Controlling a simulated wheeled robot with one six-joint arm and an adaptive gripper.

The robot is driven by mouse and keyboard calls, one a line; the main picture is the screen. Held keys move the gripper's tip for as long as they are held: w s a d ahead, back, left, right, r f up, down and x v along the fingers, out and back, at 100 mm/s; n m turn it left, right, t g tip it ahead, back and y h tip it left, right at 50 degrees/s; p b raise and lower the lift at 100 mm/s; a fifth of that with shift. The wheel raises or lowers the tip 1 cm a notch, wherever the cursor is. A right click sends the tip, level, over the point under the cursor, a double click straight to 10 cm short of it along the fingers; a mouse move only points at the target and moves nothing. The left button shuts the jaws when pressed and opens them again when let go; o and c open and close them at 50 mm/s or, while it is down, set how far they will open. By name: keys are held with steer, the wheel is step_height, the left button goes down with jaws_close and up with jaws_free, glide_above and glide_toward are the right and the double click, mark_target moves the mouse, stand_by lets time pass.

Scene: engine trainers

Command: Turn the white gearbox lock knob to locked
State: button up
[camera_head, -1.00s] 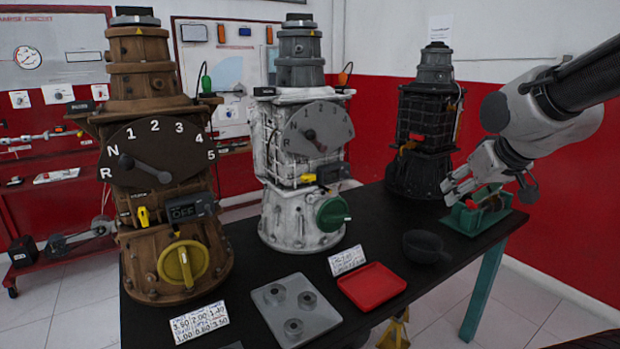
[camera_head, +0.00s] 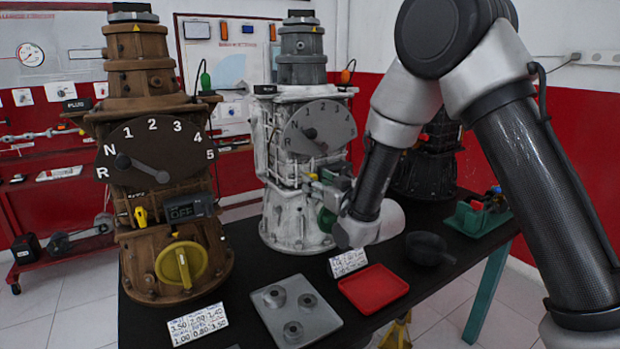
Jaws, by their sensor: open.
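The white gearbox (camera_head: 283,172) stands upright in the middle of the black table. Whether the fingers touch the gearbox or knob cannot be told. The grey dial (camera_head: 320,126) above shows a dark pointer near N and R.
The brown gearbox (camera_head: 140,70) with a yellow knob (camera_head: 181,264) stands left. A dark gearbox (camera_head: 432,165) is behind my arm. In front lie a grey pegged plate (camera_head: 296,335), a red tray (camera_head: 374,289) and a dark bowl (camera_head: 428,247). A green fixture (camera_head: 477,219) sits at right.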

mark_target(311, 175)
steer(key=x, duration=0.5)
steer(key=shift+d, duration=0.1)
steer(key=c, duration=0.8)
steer(key=shift+o, duration=0.3)
steer(key=m, duration=0.4)
steer(key=shift+m, duration=0.4)
steer(key=m, duration=0.4)
steer(key=shift+d+f+m, duration=0.1)
steer(key=shift+m, duration=0.2)
steer(key=m, duration=0.4)
steer(key=shift+f, duration=0.1)
steer(key=shift+d+f+m, duration=0.1)
steer(key=shift+m, duration=2.2)
